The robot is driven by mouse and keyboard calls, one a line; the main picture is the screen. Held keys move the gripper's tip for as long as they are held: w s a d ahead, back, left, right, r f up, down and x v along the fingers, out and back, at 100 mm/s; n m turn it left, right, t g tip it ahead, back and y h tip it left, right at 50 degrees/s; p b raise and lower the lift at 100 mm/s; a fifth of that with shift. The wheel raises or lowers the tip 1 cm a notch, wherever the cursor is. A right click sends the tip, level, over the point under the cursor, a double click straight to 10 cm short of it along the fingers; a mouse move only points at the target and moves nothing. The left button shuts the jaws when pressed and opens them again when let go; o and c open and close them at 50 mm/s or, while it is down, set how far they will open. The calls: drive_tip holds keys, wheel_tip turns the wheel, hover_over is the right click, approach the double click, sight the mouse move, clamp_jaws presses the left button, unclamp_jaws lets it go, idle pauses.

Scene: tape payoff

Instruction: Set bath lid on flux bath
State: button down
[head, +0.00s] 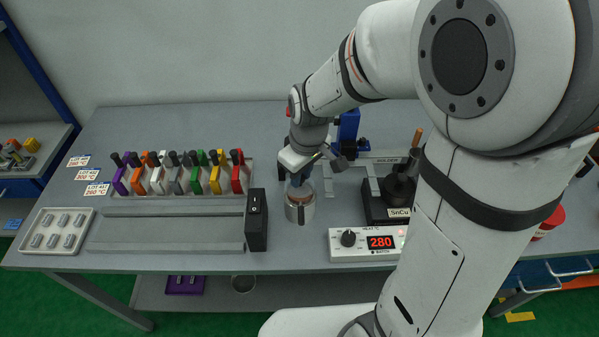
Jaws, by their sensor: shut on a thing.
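A silver metal pot (299,214) with a dark upright mark on its front stands on the bench; it appears to be the flux bath. A reddish-brown round surface (299,195) shows at its top; I cannot tell whether it is the contents or a lid. My gripper (299,180) points down right over the pot. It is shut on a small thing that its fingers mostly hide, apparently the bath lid. I cannot tell whether the held thing touches the pot.
A black upright box (256,220) stands close left of the pot. A heater control unit (366,242) reading 280 is at front right, with a black SnCu unit (384,212) behind. A rack of coloured clips (180,178) and a grey tray (57,231) are left.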

drive_tip(key=shift+f+b, duration=0.35)
drive_tip(key=shift+b, duration=0.05)
idle(0.6)
drive_tip(key=c, duration=1.2)
unclamp_jaws()
drive_tip(key=shift+o, duration=0.6)
drive_tip(key=o, duration=0.5)
drive_tip(key=shift+r, duration=0.1)
drive_tip(key=shift+r+p, duration=2.55)
drive_tip(key=shift+r, duration=0.9)
